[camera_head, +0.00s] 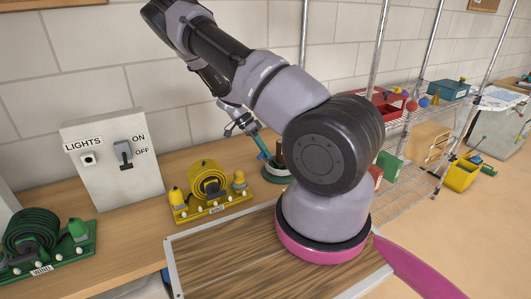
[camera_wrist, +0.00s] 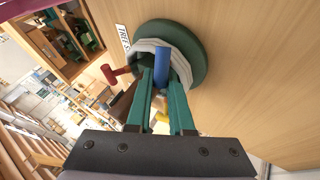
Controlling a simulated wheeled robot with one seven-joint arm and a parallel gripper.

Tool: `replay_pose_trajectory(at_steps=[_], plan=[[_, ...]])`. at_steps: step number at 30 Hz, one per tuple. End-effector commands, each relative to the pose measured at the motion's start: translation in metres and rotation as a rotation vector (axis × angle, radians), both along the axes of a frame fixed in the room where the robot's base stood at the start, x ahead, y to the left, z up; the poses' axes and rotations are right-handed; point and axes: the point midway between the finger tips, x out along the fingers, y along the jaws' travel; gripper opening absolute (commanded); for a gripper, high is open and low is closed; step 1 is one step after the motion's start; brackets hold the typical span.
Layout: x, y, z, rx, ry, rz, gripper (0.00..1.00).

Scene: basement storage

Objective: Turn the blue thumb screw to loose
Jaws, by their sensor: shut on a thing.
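The blue thumb screw (camera_wrist: 161,68) shows in the wrist view, sticking out from a round dark green stand (camera_wrist: 203,62) with a pale ring. My gripper (camera_wrist: 161,82) has its two teal fingers on either side of the blue screw, shut on it. In the head view my gripper (camera_head: 260,148) reaches down to the green stand (camera_head: 275,176) behind my arm, with a bit of the blue screw (camera_head: 263,156) at the fingertips. A red screw (camera_wrist: 114,74) sticks out from the stand's left side. My fingers hide part of the stand.
A yellow cord holder (camera_head: 210,190) and a green cord holder (camera_head: 45,240) stand left on the wooden bench. A lights switch box (camera_head: 110,160) is against the wall. Wire shelves (camera_head: 410,150) with bins are at right. A label (camera_wrist: 123,38) is beside the stand.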

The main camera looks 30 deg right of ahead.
Motion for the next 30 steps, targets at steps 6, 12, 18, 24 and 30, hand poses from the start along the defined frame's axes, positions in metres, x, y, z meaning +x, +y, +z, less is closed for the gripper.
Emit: replay_pose_trajectory(at_steps=[6, 12, 18, 24, 30], plan=[[0.005, 0.000, -0.001, 0.060, 0.111, 0.161, 0.00], [0.008, 0.001, -0.003, 0.115, 0.215, 0.312, 0.00], [0.011, 0.002, -0.005, 0.170, 0.319, 0.460, 0.00], [0.014, 0.004, -0.007, 0.219, 0.412, 0.595, 0.00], [0.015, 0.005, -0.009, 0.258, 0.485, 0.701, 0.00]])
